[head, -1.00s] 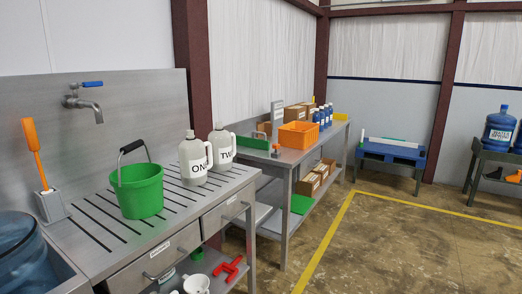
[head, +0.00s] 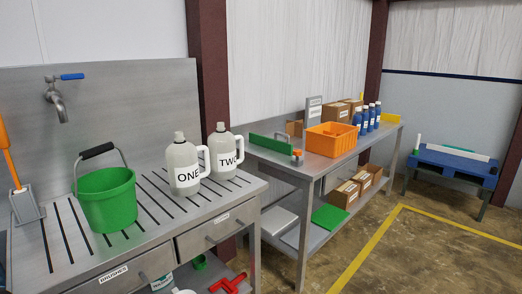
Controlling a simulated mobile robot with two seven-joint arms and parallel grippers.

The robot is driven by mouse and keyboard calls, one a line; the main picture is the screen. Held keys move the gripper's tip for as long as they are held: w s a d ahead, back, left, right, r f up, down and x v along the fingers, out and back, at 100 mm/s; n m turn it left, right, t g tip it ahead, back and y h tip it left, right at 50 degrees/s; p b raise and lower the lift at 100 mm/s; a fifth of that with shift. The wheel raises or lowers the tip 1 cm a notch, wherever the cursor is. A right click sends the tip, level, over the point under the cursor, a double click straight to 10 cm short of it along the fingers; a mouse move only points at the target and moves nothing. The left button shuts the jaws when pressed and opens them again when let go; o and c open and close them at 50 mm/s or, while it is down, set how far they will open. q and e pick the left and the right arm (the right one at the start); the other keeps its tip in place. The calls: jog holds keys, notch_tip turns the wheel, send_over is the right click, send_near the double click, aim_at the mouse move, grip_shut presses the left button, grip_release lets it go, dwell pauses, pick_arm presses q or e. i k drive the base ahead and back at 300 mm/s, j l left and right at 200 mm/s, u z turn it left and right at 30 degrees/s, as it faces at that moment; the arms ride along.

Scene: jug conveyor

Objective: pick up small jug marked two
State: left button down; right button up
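The small jug marked TWO (head: 223,159) is off-white with a handle on its right side and a grey cap. It stands upright on the slotted steel counter (head: 151,240), near its back right corner. The similar jug marked ONE (head: 183,170) stands upright just left of it and a little nearer; its handle comes close to jug TWO, and I cannot tell if they touch. Neither of my grippers is in the head view.
A green bucket (head: 106,201) stands left of the jugs, below a wall tap (head: 56,100). Beyond a gap, a second bench (head: 288,167) holds an orange crate (head: 331,140), boxes and blue bottles. The counter's front right is clear. Floor shows at right.

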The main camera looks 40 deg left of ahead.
aim_at(221, 142)
jog(key=i+u, duration=0.3)
jog(key=i, duration=0.25)
jog(key=i+l+u, duration=0.35)
jog(key=i, duration=0.2)
jog(key=i+u, duration=0.25)
jog(key=u, duration=0.2)
jog(key=i+l+u, duration=0.15)
jog(key=u, duration=0.3)
jog(key=i+l+u, duration=0.2)
jog(key=u, duration=0.2)
jog(key=i+l+u, duration=0.2)
jog(key=u, duration=0.25)
jog(key=i+l+u, duration=0.1)
jog(key=l+u, duration=0.35)
jog(key=j, duration=0.15)
